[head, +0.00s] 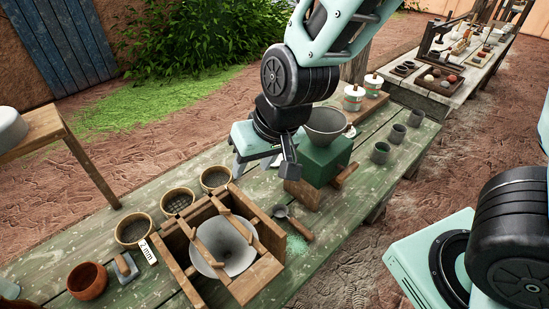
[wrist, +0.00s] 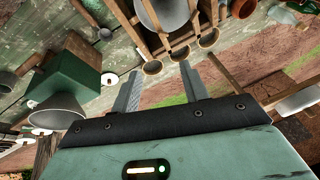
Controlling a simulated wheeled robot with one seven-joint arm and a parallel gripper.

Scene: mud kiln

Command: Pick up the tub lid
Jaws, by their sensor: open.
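A small white disc with a reddish spot, which looks like the tub lid (wrist: 109,79), lies on the green table in the wrist view. Two white tubs with coloured bands, a front tub (head: 353,97) and a back tub (head: 373,86), stand on a board and appear capped. My gripper (head: 283,167) is open and empty above the table, left of the green block. In the wrist view its fingers (wrist: 160,72) are apart, with the lid outside them to the left.
The green block (head: 322,160) with the grey funnel bowl (head: 326,122) stands close right of my gripper. Small grey cups (head: 380,152) line the right edge.

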